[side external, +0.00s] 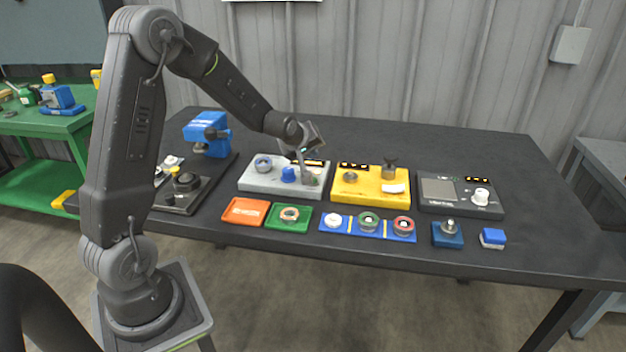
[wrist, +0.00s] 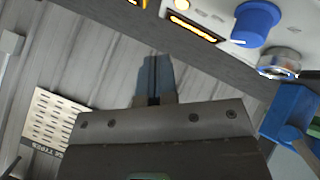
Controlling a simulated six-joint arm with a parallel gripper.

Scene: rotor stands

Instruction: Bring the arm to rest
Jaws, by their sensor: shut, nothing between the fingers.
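My gripper (side external: 304,172) is at the end of my bent arm, over the right part of the light grey unit (side external: 255,183) on the dark table. In the wrist view my gripper (wrist: 154,82) has its two fingers together and holds nothing. The blue knob (side external: 288,174) of the grey unit is just left of the fingers; it also shows in the wrist view (wrist: 257,22), near a silver knob (wrist: 279,64) and a lit display (wrist: 193,28). In the side view I cannot tell whether the fingertips touch the unit.
A yellow unit (side external: 367,198) and a dark unit with a screen (side external: 459,205) stand to the right. A blue device (side external: 207,133) stands left. In front lie orange (side external: 245,211) and green (side external: 289,228) trays, a blue strip and small blue blocks. The table's back is clear.

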